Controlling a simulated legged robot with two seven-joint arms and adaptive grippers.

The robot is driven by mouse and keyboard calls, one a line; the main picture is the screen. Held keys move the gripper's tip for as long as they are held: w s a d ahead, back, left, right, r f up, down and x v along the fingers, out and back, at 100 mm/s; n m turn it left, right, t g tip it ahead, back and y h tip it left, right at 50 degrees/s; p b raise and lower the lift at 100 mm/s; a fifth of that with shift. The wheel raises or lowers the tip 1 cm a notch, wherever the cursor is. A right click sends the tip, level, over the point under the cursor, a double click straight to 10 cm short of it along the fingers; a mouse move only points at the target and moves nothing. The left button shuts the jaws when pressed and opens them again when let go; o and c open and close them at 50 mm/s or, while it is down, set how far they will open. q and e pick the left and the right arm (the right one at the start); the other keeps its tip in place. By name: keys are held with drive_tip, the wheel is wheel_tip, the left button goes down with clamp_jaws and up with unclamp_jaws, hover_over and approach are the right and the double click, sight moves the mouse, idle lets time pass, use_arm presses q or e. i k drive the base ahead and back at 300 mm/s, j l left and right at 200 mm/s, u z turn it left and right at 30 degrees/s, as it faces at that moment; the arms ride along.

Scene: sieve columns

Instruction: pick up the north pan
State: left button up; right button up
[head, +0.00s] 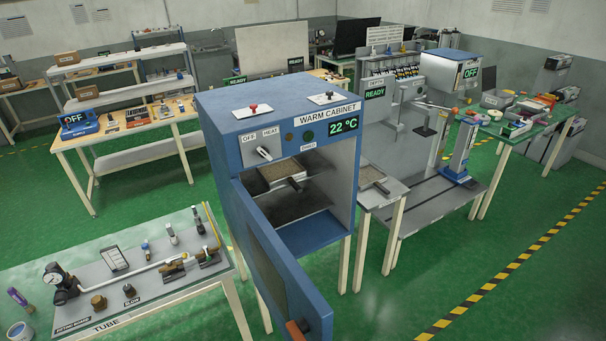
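Two pans show in the head view. One shallow pan (276,173) with a dark handle lies on the upper shelf inside the open warm cabinet (318,106), its handle pointing out toward the front. Another pan (371,174) with a dark handle rests on a small side table just right of the cabinet, partly hidden by the cabinet's side wall. I cannot tell from the picture which is the north pan. Neither of my grippers is in view.
The cabinet's blue door (270,255) is swung open toward me, with an orange handle (297,328) low on it. The cabinet display reads 22 °C. A tube bench (150,305) stands at the lower left. Green floor is clear at the lower right.

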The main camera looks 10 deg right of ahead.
sight(370, 176)
drive_tip(key=i+l+u, duration=0.15)
drive_tip(key=l, duration=0.3)
drive_tip(key=i+l+u, duration=0.15)
drive_tip(key=l, duration=0.3)
drive_tip(key=i+l+u, duration=0.2)
drive_tip(key=l, duration=0.25)
drive_tip(key=l+u, duration=0.15)
drive_tip(key=l, duration=0.35)
